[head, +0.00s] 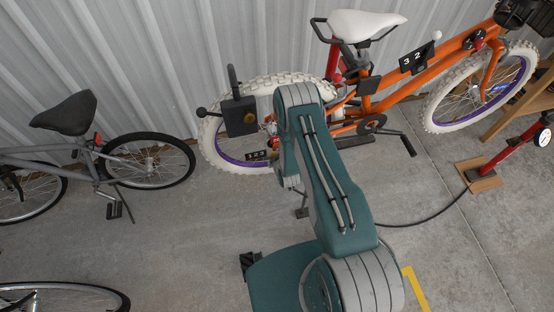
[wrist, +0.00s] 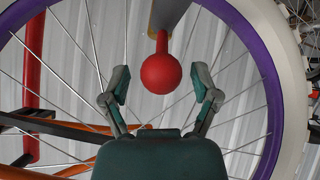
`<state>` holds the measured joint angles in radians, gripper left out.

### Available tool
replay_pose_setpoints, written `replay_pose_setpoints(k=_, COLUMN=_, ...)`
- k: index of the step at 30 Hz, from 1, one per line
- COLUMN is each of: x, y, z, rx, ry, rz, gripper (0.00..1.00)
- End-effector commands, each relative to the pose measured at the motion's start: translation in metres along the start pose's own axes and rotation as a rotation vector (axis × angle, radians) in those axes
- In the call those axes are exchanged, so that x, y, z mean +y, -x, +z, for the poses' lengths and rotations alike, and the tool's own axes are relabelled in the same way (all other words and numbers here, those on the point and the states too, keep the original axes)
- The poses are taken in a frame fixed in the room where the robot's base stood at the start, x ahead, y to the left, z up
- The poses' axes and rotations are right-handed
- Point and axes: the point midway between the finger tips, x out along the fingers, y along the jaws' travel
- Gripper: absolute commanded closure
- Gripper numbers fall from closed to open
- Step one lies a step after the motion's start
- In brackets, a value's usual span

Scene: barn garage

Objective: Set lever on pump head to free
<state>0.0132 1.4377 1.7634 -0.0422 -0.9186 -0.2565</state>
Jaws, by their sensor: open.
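A round red knob (wrist: 161,73) on a short red stem hangs below a grey-brown piece (wrist: 168,14) at the top of the wrist view. This looks like a lever with a ball end; its pump head is not clearly seen. My gripper (wrist: 160,88) is open, with one finger left and one right of the knob. The knob lies between or just beyond the fingertips, with a visible gap on both sides. In the head view my arm hides the gripper and the knob. The red floor pump (head: 508,148) with a white gauge stands at the right on a wooden base.
The orange bicycle's rear wheel (wrist: 259,42), purple-rimmed with white tyre, is close behind the gripper. A black block with handles (head: 238,116) sits by that wheel. A black hose (head: 432,218) runs across the floor. A grey bicycle (head: 95,165) stands left; open floor lies between.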

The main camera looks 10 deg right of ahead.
Motion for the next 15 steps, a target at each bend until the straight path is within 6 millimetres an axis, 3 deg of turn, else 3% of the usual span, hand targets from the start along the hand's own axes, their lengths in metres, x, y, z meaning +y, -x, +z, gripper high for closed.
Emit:
replay_pose_setpoints(k=5, x=0.0, y=0.009, z=0.0, rx=-0.002, ry=0.0, rz=0.0, gripper=0.22)
replay_pose_setpoints(k=15, x=0.0, y=0.068, z=0.0, rx=-0.002, ry=0.0, rz=0.0, gripper=0.22)
